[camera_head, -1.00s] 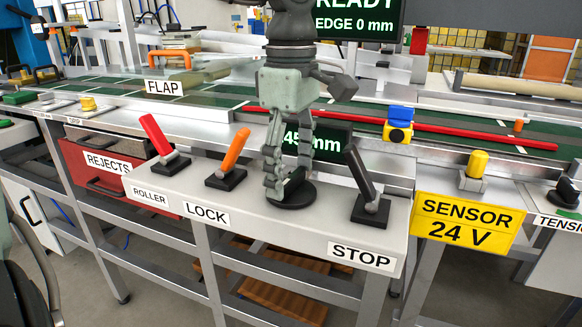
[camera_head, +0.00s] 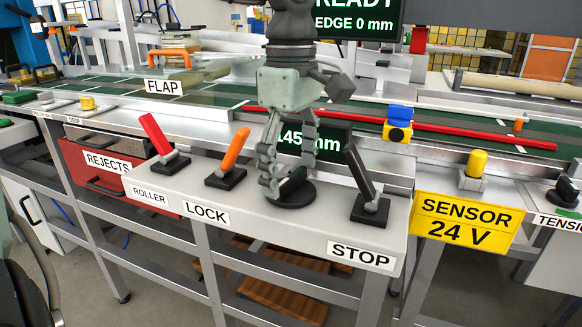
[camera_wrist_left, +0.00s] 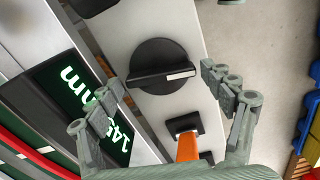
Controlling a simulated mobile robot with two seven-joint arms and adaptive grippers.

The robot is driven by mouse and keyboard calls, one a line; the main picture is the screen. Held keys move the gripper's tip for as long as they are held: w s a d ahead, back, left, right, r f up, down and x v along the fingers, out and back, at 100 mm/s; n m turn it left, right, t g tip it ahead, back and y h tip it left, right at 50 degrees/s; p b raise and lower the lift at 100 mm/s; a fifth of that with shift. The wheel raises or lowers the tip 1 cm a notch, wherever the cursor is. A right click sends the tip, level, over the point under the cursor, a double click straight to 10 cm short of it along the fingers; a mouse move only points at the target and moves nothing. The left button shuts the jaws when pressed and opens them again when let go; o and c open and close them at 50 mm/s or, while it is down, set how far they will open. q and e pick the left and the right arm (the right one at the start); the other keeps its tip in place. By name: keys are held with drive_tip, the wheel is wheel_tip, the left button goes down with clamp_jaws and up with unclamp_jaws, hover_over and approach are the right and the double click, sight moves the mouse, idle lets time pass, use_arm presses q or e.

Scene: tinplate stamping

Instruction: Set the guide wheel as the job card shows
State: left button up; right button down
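The guide wheel, which I take to be the black round knob with a raised bar (camera_head: 298,198), sits on the grey control panel between the orange LOCK lever and the STOP lever. It also shows in the left wrist view (camera_wrist_left: 148,54), its bar lying nearly across the picture with a pale mark at one end. My left gripper (camera_head: 284,181) is over the knob, pointing down. In the left wrist view its fingers (camera_wrist_left: 161,78) are spread on either side of the knob; contact is not clear. A display behind reads 145 mm (camera_head: 322,143). No job card is recognisable. My right gripper is out of view.
The red ROLLER lever (camera_head: 157,138), orange LOCK lever (camera_head: 234,150) and black STOP lever (camera_head: 361,175) stand close around the knob. A yellow SENSOR 24 V sign (camera_head: 465,222) is at right. The upper screen (camera_head: 355,22) reads EDGE 0 mm.

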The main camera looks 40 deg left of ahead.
sight(291, 176)
use_arm(q)
wheel_tip(291, 176, up, 12)
idle(0.6)
drive_tip(key=shift+f, duration=0.1)
